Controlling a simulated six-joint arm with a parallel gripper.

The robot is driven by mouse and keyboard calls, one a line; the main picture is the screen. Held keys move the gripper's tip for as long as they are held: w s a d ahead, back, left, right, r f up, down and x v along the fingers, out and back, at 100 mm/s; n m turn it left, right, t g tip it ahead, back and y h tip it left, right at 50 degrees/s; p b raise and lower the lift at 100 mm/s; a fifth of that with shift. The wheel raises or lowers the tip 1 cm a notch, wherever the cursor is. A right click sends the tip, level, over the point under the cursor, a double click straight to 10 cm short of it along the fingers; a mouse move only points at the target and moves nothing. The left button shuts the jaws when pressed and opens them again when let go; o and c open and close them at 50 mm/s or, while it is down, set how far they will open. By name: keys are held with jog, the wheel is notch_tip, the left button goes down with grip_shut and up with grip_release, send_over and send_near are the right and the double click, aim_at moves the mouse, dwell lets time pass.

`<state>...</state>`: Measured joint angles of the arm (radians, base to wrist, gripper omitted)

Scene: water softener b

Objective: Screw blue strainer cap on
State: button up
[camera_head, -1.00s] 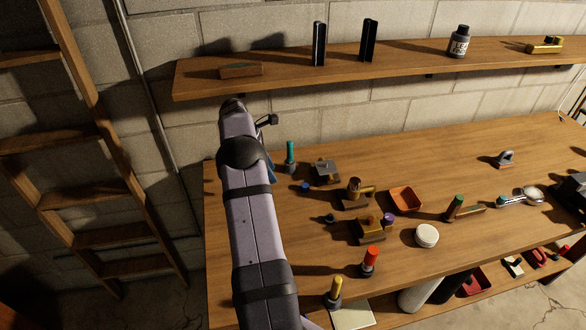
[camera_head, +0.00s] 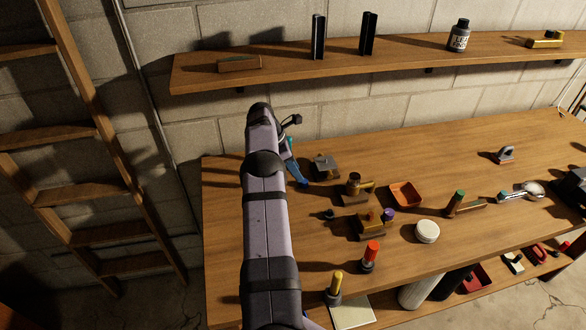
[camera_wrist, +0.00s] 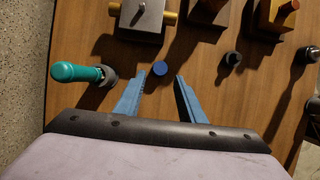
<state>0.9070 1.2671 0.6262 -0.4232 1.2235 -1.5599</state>
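The small round blue cap (camera_wrist: 160,68) sits on the wooden bench, and it also shows in the head view (camera_head: 303,185). My gripper (camera_wrist: 162,76) is open, with its two blue fingers pointing at the bench on either side of the cap. The cap lies between the fingertips, close to the left one; I cannot tell whether they touch. Nothing is held. A grey metal block with brass side fittings (camera_wrist: 145,18) stands just beyond the cap, also visible in the head view (camera_head: 325,166).
A teal-handled tool (camera_wrist: 76,72) stands close to the left finger. A small dark knob (camera_wrist: 233,58) is to the right. On the bench (camera_head: 400,260) are brass fittings (camera_head: 370,224), an orange tray (camera_head: 405,194) and a white round lid (camera_head: 427,231). A shelf (camera_head: 390,60) runs above.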

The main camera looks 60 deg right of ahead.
jog(key=shift+b+x, duration=1.5)
jog(key=shift+x, duration=1.2)
jog(key=c, duration=0.9)
jog(key=shift+r+p, duration=1.5)
jog(key=shift+r, duration=0.8)
grip_shut()
